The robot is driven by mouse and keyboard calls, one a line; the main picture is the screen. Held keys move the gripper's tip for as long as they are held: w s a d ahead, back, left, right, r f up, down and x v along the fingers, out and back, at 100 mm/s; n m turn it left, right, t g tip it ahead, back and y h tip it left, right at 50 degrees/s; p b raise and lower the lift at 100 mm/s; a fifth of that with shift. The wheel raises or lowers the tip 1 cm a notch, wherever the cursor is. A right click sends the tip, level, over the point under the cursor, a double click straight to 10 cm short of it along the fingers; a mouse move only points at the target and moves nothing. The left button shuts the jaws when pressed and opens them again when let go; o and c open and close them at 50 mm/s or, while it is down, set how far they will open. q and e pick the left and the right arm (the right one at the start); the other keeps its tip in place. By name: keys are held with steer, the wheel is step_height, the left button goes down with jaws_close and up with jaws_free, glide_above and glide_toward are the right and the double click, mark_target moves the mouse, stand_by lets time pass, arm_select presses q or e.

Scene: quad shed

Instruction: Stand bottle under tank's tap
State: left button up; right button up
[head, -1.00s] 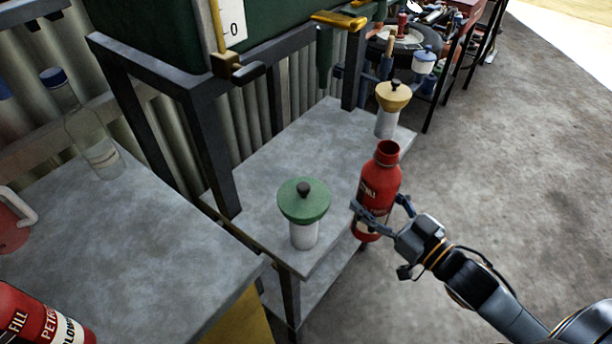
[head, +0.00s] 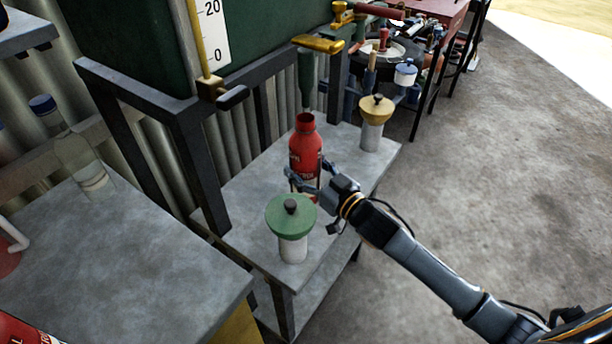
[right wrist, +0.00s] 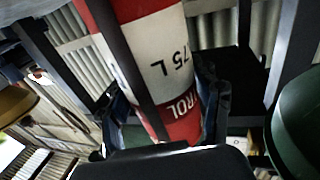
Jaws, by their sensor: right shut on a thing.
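The red bottle (head: 304,150) is upright and open-topped, over the grey shelf (head: 250,200) below the tank. My right gripper (head: 306,184) is shut around its lower part; the bottle also fills the middle of the right wrist view (right wrist: 150,50). The dark green tank (head: 130,40) is at the top left. Its tap (head: 318,44) has a yellow handle and a green spout (head: 306,78) pointing down. In the head view the bottle's mouth appears just below the spout's end. I cannot tell whether the bottle's base touches the shelf. My left gripper is not in view.
A clear bottle (head: 82,155) stands on the left bench (head: 120,260). Dark frame posts flank the shelf.

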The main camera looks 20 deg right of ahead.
mark_target(314, 185)
steer(key=shift+f, duration=1.55)
steer(key=shift+s, duration=0.1)
steer(key=shift+f, duration=0.2)
steer(key=o, duration=1.2)
